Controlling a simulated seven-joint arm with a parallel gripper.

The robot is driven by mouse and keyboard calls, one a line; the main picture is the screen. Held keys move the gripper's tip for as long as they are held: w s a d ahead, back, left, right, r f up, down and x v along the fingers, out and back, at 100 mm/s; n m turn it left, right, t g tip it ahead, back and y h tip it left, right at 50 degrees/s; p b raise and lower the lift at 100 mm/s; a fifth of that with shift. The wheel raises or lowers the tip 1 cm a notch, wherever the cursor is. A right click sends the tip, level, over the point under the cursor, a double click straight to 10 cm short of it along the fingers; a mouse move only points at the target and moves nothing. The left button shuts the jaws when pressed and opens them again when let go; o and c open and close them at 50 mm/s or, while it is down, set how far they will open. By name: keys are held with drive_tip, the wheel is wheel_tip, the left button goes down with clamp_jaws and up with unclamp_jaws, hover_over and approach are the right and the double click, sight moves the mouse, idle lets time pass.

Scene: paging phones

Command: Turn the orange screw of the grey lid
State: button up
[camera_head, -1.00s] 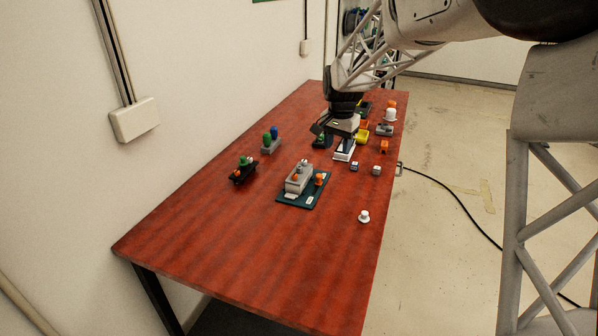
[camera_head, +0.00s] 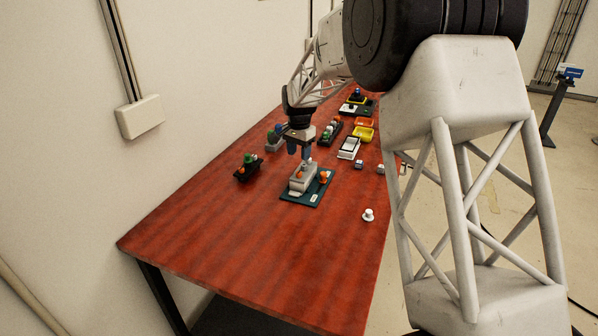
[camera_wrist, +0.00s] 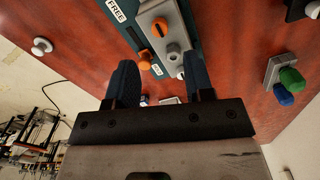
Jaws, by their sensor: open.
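The grey lid (camera_head: 304,183) sits on a teal base plate (camera_head: 296,198) near the middle of the table. Its orange screw (camera_head: 299,174) shows on its top; in the wrist view the orange screw (camera_wrist: 160,27) has a dark slot and lies near the top edge. An orange knob (camera_head: 323,175) stands on the plate beside the lid. My gripper (camera_head: 300,156) is open and empty, fingers pointing down, above the far end of the lid. In the wrist view my gripper (camera_wrist: 161,68) has its two blue fingers spread, with the screw beyond the fingertips.
A black block with a green top (camera_head: 247,166) stands left of the plate. A grey block with green and blue tops (camera_wrist: 286,85) stands behind it. A white knob (camera_head: 368,214) stands at the right. Trays and devices fill the back; the table's front is clear.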

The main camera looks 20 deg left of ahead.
sight(299, 172)
drive_tip(key=shift+f, duration=3.95)
clamp_jaws()
